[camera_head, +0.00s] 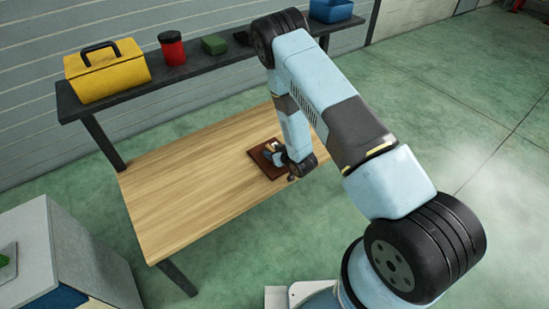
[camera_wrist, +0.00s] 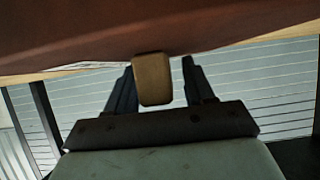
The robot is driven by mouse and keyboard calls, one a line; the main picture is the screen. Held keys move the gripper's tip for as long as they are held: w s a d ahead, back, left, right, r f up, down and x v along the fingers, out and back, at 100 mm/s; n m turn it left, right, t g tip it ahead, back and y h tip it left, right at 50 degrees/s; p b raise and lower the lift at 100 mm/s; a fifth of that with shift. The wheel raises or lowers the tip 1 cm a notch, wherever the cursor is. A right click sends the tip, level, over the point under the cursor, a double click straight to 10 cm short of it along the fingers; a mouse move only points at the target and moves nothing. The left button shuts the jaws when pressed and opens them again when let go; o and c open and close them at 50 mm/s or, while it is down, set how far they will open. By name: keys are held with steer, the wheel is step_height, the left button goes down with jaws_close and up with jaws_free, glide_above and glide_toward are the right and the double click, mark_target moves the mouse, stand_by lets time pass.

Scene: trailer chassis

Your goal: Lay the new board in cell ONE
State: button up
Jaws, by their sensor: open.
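A reddish-brown flat plate or tray (camera_head: 261,163) lies on the wooden table near its right end. In the wrist view its brown surface (camera_wrist: 70,32) fills the top of the picture. My gripper (camera_head: 272,152) is low at the plate. In the wrist view my gripper (camera_wrist: 158,85) has its two dark fingers apart, with a tan block-like piece (camera_wrist: 153,82) between them. A clear gap shows at the right finger; contact at the left finger cannot be told. I cannot make out a new board or a marked cell ONE.
The wooden table (camera_head: 190,190) is bare to the left. A dark shelf (camera_head: 190,75) behind holds a yellow toolbox (camera_head: 106,70), red can (camera_head: 172,48), green block (camera_head: 214,44) and blue bin (camera_head: 331,10). A grey cabinet (camera_head: 85,260) stands front left with a green item (camera_head: 8,255).

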steer(key=shift+c, duration=0.4)
jaws_close()
steer(key=shift+r, duration=0.3)
step_height(320, 180, up, 2)
steer(key=shift+r, duration=0.1)
steer(key=s+d+r, duration=0.5)
steer(key=d+r, duration=0.5)
steer(key=d, duration=0.3)
